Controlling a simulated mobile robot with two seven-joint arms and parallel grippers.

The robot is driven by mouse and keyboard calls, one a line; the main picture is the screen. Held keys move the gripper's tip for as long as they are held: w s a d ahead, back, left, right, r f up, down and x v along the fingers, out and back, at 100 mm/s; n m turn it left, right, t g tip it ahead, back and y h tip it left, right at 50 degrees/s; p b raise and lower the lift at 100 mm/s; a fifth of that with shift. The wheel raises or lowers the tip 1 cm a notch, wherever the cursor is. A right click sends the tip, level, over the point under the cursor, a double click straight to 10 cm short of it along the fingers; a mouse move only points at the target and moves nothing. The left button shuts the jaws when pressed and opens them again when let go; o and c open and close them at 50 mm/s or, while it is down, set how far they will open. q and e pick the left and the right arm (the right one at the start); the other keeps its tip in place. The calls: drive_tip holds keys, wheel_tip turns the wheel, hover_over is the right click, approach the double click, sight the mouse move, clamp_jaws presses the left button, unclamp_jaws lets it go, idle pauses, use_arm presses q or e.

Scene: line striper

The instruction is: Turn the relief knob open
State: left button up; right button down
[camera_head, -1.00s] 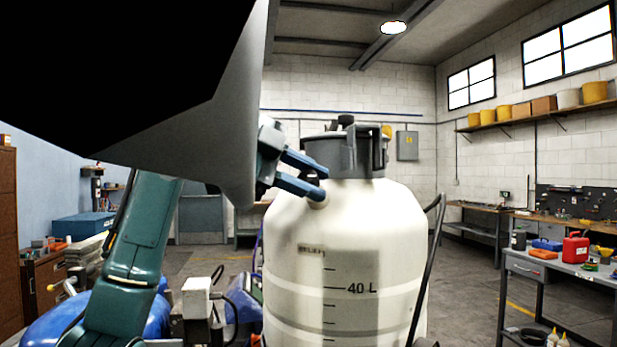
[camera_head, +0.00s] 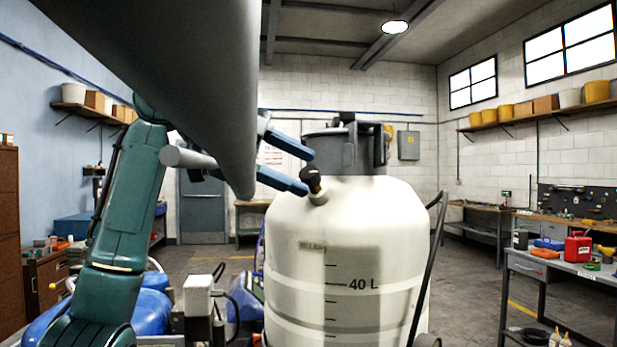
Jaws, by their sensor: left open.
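The relief knob (camera_head: 311,177) is a small black knob on a short pale fitting at the upper left shoulder of the white tank (camera_head: 345,255). The tank carries a "40 L" mark and a grey cap (camera_head: 340,152) on top. My left gripper (camera_head: 306,171) is open, with two blue fingers pointing right. Its fingertips are at the knob's left side, one higher and one lower. I cannot tell whether they touch it. A large grey shape close to the camera hides the gripper's base. My right gripper is not in view.
A black hose or handle (camera_head: 436,240) runs down the tank's right side. A grey workbench (camera_head: 555,270) with a red can (camera_head: 578,247) stands at the right. Blue tanks (camera_head: 150,303) lie low at the left. The floor between tank and bench is clear.

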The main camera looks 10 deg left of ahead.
use_arm(q)
drive_tip(key=b+v, duration=0.1)
drive_tip(key=v, duration=0.9)
drive_tip(key=shift+s, duration=0.1)
